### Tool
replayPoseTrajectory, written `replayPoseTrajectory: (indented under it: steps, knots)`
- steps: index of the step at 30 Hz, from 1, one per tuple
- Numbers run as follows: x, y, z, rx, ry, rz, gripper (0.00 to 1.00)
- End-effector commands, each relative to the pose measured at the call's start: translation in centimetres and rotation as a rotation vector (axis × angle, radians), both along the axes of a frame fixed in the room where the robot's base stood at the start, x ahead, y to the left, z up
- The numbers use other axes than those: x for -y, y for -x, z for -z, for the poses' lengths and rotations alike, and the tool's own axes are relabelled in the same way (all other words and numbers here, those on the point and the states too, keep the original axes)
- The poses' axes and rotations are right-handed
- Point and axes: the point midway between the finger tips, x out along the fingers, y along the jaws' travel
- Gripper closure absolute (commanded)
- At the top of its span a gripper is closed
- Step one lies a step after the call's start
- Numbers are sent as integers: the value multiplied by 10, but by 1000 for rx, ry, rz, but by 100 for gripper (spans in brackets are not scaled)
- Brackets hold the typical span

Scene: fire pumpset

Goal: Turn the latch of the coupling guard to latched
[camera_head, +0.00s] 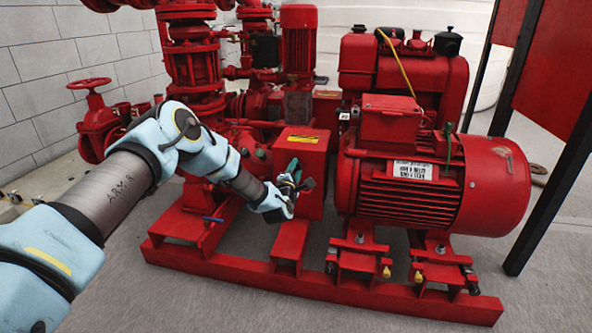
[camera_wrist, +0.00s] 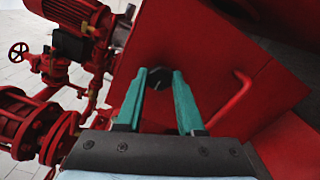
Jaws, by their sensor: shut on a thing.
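The coupling guard (camera_head: 298,150) is a red box between the pump and the big red motor, with a yellow label on top. In the wrist view its flat red face (camera_wrist: 205,65) fills the middle. The latch (camera_wrist: 158,77) is a small dark knob on that face. In the head view my gripper (camera_head: 293,178) is in front of the guard's face and hides the latch. The knob's turn angle cannot be told.
A red bar handle (camera_wrist: 236,92) stands out from the guard face, right of my fingers. The motor (camera_head: 440,185) is to the right, and the red base frame (camera_head: 330,285) runs below. A red valve with a handwheel (camera_head: 90,85) is at left. Grey floor is clear in front.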

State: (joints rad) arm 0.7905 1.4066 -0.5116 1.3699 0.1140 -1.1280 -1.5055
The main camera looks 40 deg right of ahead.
Motion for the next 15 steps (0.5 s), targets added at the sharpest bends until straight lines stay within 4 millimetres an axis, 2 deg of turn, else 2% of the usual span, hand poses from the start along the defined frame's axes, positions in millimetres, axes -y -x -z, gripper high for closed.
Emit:
replayPoseTrajectory:
  steps: [8, 15]
  knots:
    - [0, 0, 1, 10, -8, 0, 100]
    - [0, 0, 0, 89, -57, 1, 100]
